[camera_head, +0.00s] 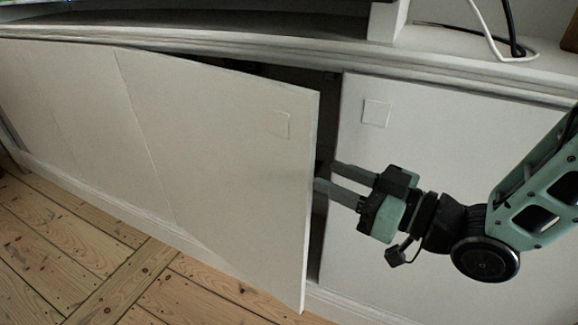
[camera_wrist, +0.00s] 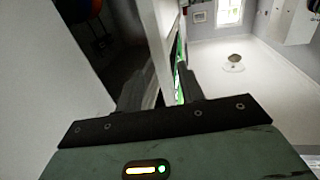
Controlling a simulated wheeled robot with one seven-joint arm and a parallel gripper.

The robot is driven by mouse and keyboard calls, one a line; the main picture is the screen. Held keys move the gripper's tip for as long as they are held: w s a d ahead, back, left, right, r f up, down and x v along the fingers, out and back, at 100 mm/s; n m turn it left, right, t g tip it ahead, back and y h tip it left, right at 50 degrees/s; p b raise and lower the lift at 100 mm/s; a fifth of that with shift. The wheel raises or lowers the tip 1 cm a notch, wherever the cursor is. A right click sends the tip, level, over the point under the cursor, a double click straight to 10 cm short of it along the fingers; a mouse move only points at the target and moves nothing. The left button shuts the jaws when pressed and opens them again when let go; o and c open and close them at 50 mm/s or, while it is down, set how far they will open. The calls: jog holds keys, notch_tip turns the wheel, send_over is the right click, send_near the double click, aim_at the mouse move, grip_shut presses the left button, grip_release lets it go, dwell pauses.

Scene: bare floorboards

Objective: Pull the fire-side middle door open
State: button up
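The white middle cabinet door (camera_head: 225,150) stands partly open in the head view. Its right edge is swung out from the cabinet, with a dark gap behind it. A square outline marks its upper right corner. My gripper (camera_head: 325,176) is at this free edge, fingers pointing left, one tip very near or at the edge. In the wrist view, my gripper (camera_wrist: 162,88) has its fingers apart, with a pale upright strip between them in the picture, probably the door edge. Whether either finger touches the door cannot be told.
Another white door (camera_head: 400,170) with a square outline is right of the gap, behind my gripper. A ledge (camera_head: 300,62) runs above the doors; cables (camera_head: 490,35) lie on it at right. Bare floorboards (camera_head: 110,250) lie free in front at left.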

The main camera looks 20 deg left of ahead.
aim_at(288, 159)
jog(key=b+x, duration=0.1)
jog(key=x, duration=0.8)
jog(key=shift+a+b, duration=0.3)
jog(key=shift+a, duration=0.05)
grip_shut()
